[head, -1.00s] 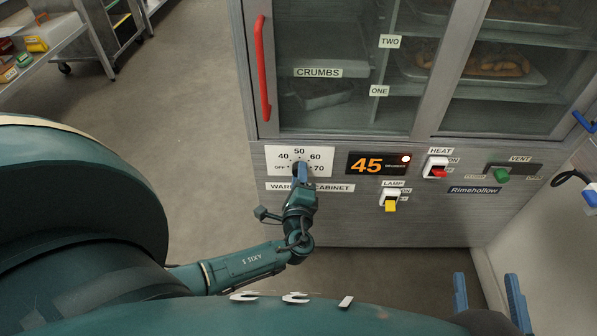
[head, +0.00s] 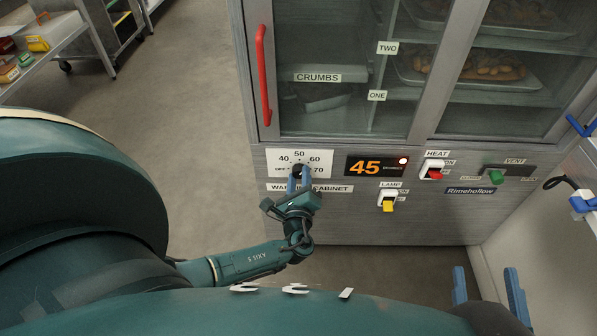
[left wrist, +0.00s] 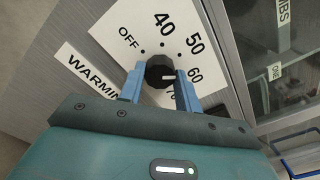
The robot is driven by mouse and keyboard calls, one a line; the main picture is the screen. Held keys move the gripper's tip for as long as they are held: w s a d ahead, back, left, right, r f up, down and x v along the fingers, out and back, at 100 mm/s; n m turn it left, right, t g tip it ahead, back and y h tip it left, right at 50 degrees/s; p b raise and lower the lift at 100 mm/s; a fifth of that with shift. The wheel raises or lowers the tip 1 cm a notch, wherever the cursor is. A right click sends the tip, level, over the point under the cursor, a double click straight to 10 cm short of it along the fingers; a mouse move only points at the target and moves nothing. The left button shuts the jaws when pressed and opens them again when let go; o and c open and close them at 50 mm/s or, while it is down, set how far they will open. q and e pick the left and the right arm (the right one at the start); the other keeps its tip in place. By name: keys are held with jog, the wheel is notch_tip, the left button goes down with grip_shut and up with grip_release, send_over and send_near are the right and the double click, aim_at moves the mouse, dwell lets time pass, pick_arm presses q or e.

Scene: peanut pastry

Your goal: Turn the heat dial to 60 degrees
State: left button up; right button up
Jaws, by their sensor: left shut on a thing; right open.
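The heat dial (head: 298,171) is a black knob on a white plate marked OFF, 40, 50, 60 and 70. My right gripper (head: 487,287) is open and empty at the lower right, away from the cabinet.
The display (head: 376,166) reads 45. To its right are the red heat switch (head: 434,172), yellow lamp switch (head: 389,204) and green vent slider (head: 496,177). A red door handle (head: 263,75) stands above the dial.

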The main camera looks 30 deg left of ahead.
pick_arm(q)
jog(key=shift+w+m, duration=0.1)
jog(key=shift+m, duration=0.3)
pick_arm(e)
jog(key=shift+r, duration=0.1)
pick_arm(q)
jog(key=shift+r, duration=0.1)
jog(key=shift+m+p, duration=0.45)
jog(key=shift+m, duration=0.85)
jog(key=o, duration=0.9)
pick_arm(e)
jog(key=shift+r, duration=0.6)
